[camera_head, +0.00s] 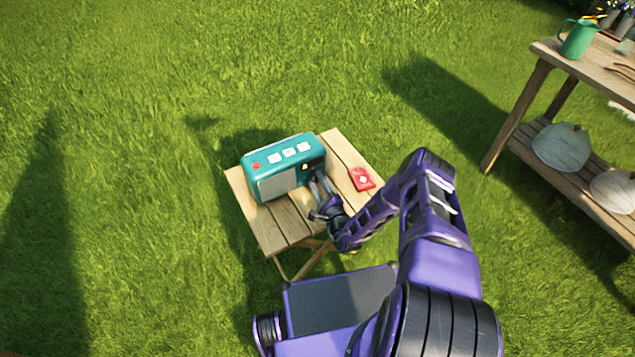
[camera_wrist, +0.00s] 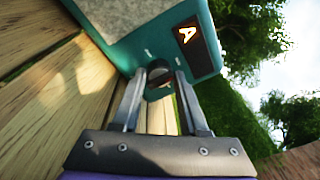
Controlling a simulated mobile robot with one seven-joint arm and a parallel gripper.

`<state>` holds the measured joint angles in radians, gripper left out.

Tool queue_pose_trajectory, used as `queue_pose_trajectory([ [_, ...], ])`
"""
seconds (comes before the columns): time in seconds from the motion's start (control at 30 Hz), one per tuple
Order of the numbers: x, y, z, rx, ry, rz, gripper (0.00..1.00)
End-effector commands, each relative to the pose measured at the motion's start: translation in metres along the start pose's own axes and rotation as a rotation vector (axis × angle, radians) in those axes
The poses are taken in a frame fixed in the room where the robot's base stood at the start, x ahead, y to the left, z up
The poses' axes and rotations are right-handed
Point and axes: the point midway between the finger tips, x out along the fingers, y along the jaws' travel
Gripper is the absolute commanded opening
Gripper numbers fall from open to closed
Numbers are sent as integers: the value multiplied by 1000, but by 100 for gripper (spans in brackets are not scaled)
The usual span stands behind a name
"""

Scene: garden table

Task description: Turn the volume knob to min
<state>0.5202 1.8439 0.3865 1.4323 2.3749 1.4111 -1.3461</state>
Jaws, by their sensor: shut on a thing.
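A teal radio (camera_head: 284,167) stands on a small wooden folding table (camera_head: 258,224). It has a grey speaker grille, white buttons and one red button on top. In the wrist view the radio's front (camera_wrist: 165,45) shows a dark display with a lit orange-white letter. Below the display is a dark round volume knob (camera_wrist: 158,72). My gripper (camera_wrist: 155,78) is shut on the knob, one finger on each side of it. In the head view my gripper (camera_head: 318,185) is at the radio's right front, and the knob is hidden there.
A red packet (camera_head: 362,179) lies on the table to the right of the radio. A wooden shelf table (camera_head: 575,60) at the right holds a green watering can (camera_head: 577,39) and pale gourd-like objects (camera_head: 562,147). Grass around the small table is open.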

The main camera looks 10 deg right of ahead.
Motion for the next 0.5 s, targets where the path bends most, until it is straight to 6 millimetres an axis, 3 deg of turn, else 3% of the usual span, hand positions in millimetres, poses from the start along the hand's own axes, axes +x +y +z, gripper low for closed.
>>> queue_pose_trajectory([
  [0.5, 1, 0, 0, -57, -5, -7, 0],
])
